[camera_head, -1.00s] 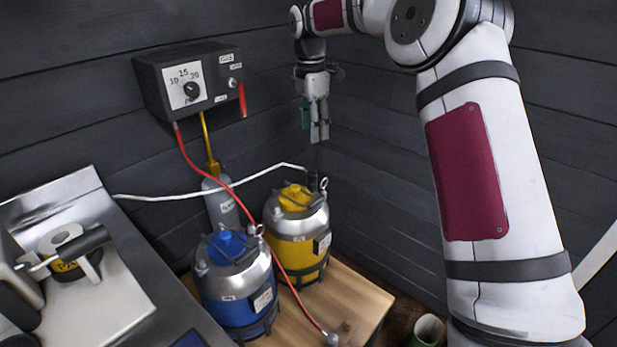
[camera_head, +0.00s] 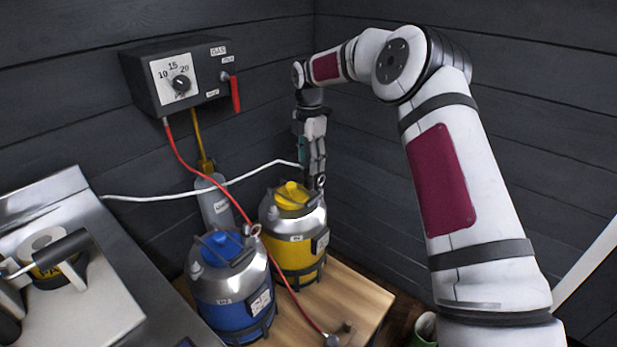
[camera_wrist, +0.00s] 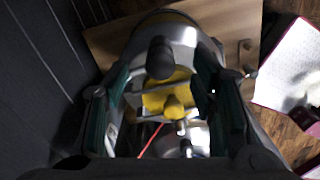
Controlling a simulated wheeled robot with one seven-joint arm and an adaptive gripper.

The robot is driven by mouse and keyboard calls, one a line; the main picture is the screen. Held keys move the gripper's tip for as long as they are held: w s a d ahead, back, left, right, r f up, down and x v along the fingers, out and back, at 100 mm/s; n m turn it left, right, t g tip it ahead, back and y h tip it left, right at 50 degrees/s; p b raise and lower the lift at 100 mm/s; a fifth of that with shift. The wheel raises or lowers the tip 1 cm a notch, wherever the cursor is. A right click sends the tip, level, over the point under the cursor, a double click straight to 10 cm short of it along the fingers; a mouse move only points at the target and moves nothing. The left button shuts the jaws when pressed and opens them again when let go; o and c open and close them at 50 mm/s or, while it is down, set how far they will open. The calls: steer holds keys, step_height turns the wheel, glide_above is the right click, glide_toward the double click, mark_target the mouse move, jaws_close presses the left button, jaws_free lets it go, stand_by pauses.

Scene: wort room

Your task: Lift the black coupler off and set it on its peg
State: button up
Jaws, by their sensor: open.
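The yellow keg (camera_head: 296,258) stands on the wooden stand, at its back. The black coupler (camera_head: 320,183), with a metal ring and the white hose, sits at the right of the keg's top, partly hidden by my gripper. My gripper (camera_head: 313,176) points down right at the coupler. In the wrist view, a black rounded top (camera_wrist: 160,57), apparently the coupler's, lies between my open, green-padded fingers, over the yellow keg's top (camera_wrist: 172,98). I cannot tell whether either finger touches it.
The blue keg (camera_head: 232,296) stands front left, with a red hose (camera_head: 284,275) crossing beside it. The white hose (camera_head: 235,181) runs left along the wall. A gas box (camera_head: 180,78) hangs on the wall. A steel counter (camera_head: 80,285) is at left.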

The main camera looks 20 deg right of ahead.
mark_target(309, 177)
step_height(309, 177, down, 5)
steer(key=shift+s+a+f+b, duration=0.1)
steer(key=shift+a+f+b, duration=0.05)
steer(key=shift+b, duration=0.15)
jaws_close()
